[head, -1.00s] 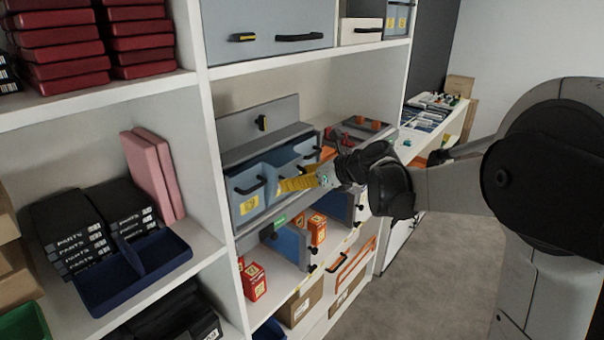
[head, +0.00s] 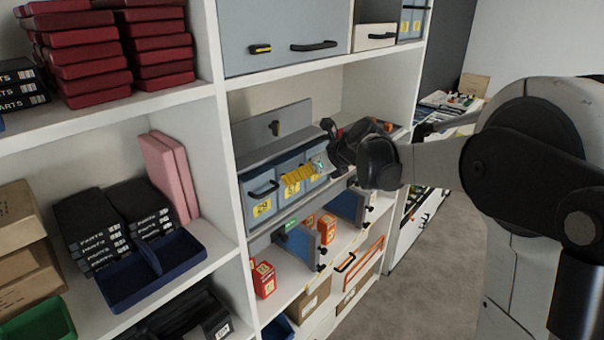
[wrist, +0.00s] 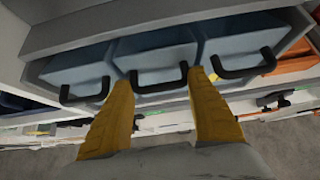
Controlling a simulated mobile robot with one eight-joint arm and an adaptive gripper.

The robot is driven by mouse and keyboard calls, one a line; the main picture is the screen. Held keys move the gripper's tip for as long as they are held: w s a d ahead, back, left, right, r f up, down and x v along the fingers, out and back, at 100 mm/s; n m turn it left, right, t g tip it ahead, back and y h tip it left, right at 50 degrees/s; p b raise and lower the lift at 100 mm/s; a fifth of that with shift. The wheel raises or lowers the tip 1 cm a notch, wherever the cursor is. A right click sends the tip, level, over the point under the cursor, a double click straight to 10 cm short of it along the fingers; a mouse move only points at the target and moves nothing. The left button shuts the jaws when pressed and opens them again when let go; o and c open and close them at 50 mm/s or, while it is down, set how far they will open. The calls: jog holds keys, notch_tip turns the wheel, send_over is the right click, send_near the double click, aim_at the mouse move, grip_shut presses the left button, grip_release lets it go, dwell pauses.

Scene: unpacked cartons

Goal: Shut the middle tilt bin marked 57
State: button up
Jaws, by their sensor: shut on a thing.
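A row of three blue-grey tilt bins sits in a grey housing (head: 242,160) on the middle shelf. The middle bin (wrist: 155,57) carries a yellow label (head: 292,188) that seems to read 57. Its front looks about level with its neighbours, but I cannot tell whether it is fully upright. My gripper (wrist: 161,86) has its yellow fingers at the two ends of the middle bin's black handle (wrist: 160,86), shut on it. In the head view my gripper (head: 300,176) partly hides the middle and right bins.
The left bin (wrist: 75,72) and right bin (wrist: 238,45) have similar black handles close beside my fingers. Below, an open blue flap (head: 350,205) and orange boxes (head: 327,228) occupy the lower shelf. The white upright (head: 228,150) stands to the left; floor is clear at right.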

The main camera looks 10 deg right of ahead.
jog(key=shift+a, duration=0.15)
jog(key=o, duration=1.2)
jog(key=shift+f, duration=0.1)
jog(key=shift+w+a, duration=0.1)
jog(key=shift+a, duration=0.05)
jog(key=v, duration=1.2)
jog(key=s+f+n+h+b, duration=0.2)
jog(key=s+f+n+b, duration=0.1)
jog(key=s+f+n, duration=0.4)
jog(key=s+f+n+h+b, duration=0.2)
jog(key=s+f+n+b, duration=0.2)
jog(key=s+f+n, duration=0.3)
jog(key=s+a+f+n+g+h+b, duration=0.1)
jog(key=s+f+n, duration=0.6)
jog(key=s+n, duration=0.7)
jog(key=shift+s+f+n+h+b, duration=0.2)
jog(key=shift+n+h+b, duration=0.25)
jog(key=shift+b, duration=0.7)
